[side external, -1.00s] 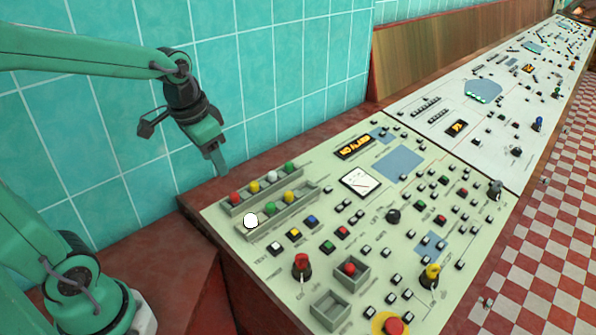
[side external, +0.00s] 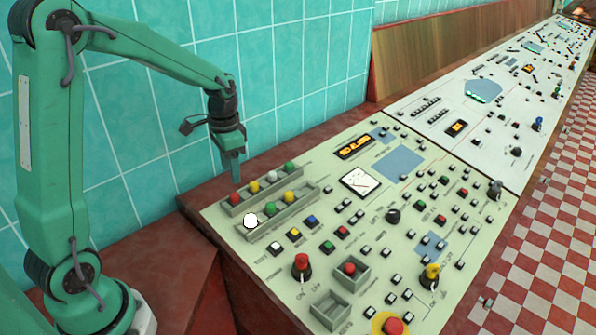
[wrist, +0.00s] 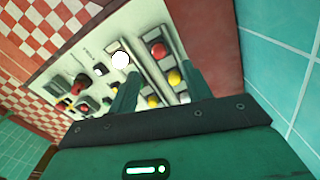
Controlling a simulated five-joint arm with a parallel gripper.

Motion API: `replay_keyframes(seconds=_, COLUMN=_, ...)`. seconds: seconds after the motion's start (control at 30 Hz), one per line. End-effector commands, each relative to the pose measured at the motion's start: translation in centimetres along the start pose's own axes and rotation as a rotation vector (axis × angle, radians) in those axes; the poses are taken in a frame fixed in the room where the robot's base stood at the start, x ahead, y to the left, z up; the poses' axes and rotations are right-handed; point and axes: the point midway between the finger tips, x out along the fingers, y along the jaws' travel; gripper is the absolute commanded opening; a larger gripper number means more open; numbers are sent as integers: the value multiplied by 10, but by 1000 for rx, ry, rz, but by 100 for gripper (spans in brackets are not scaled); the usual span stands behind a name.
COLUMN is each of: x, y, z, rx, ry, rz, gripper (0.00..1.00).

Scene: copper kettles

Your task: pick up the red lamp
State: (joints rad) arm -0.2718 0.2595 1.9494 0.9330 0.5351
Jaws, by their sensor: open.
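A red lamp (side external: 235,198) sits at the near left end of the back rack (side external: 262,191), followed by yellow, white and green lamps. In the wrist view the red lamp (wrist: 159,49) is at the rack's end, beyond the fingertips. My gripper (side external: 237,181) points down just above that end of the back rack, close to the red lamp. Its fingers (wrist: 160,84) are apart in the wrist view, with nothing held between them. A yellow lamp (wrist: 174,77) shows in the gap between the fingers.
A front rack (side external: 305,201) holds a white lamp (side external: 250,220), a green one and a yellow one. Another red lamp (side external: 350,268) sits in a square box. A red-topped knob (side external: 302,262) and many small buttons crowd the panel. A teal tiled wall (side external: 290,70) stands behind.

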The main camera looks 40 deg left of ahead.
Motion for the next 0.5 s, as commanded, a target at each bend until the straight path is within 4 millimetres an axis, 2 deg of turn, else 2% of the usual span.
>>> replay_keyframes(seconds=0.5, x=26, y=0, z=0, rx=-1, ry=0, rz=0, gripper=49)
